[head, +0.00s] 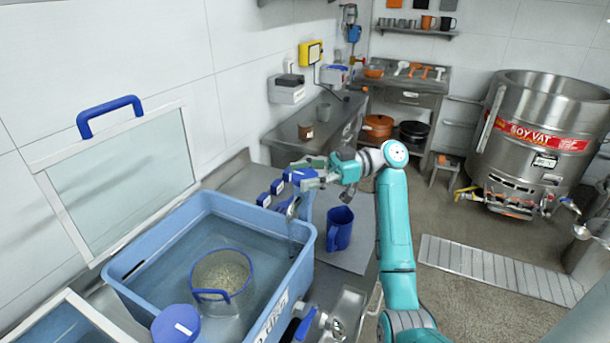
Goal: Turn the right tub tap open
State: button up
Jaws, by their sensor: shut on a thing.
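The blue tub (215,205) stands on the steel counter at the left, with water and a round mesh basket (222,272) of grains in it. My gripper (303,175) is at the tub's far right corner, shut on a blue handle (299,176) there. The fingers partly hide this handle, so its turn angle is unclear. A curved metal spout (292,210) hangs just below it at the tub's rim. Another blue-handled tap (305,323) sits low at the tub's near right side, apart from my gripper.
Small blue blocks (270,193) lie behind the tub. A glass lid (122,175) with a blue handle leans at the left. The soy vat (540,140) stands far right; the floor before it is mostly clear.

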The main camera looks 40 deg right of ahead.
dwell(0.3)
jog(key=o, duration=1.2)
jog(key=shift+c, duration=0.2)
jog(key=shift+d, duration=0.1)
jog(key=v, duration=1.1)
jog(key=shift+s+d, duration=0.2)
jog(key=shift+d, duration=0.15)
jog(key=shift+f, duration=0.15)
